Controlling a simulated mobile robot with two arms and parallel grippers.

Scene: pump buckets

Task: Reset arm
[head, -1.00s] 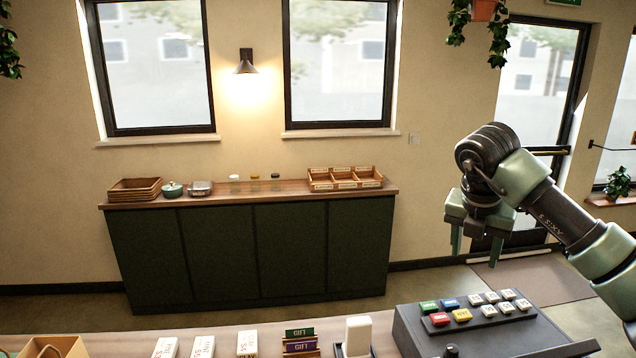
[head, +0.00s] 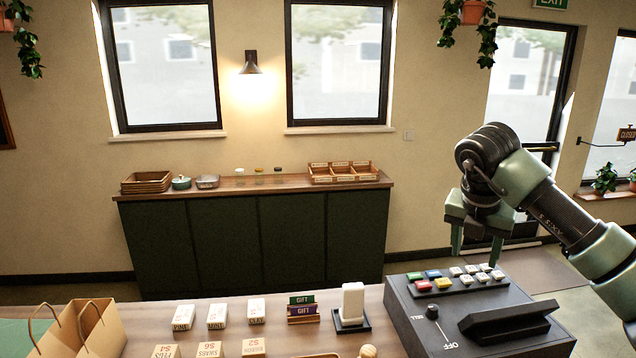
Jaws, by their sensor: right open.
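My right gripper (head: 477,240) hangs in the air at the right of the head view, fingers pointing down. Its two fingers are apart with nothing between them. It shows above the far right part of the black register (head: 480,312), which has coloured and white keys and a lever. The fingertips look clear of the keys, though the exact height is hard to tell. My left gripper is not in view.
The wooden counter (head: 270,335) holds a paper bag (head: 82,330), several small labelled boxes (head: 217,316), gift cards (head: 303,309) and a white device (head: 352,304) on a dark stand. A dark green cabinet (head: 255,240) stands by the far wall. The air above the counter's left is free.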

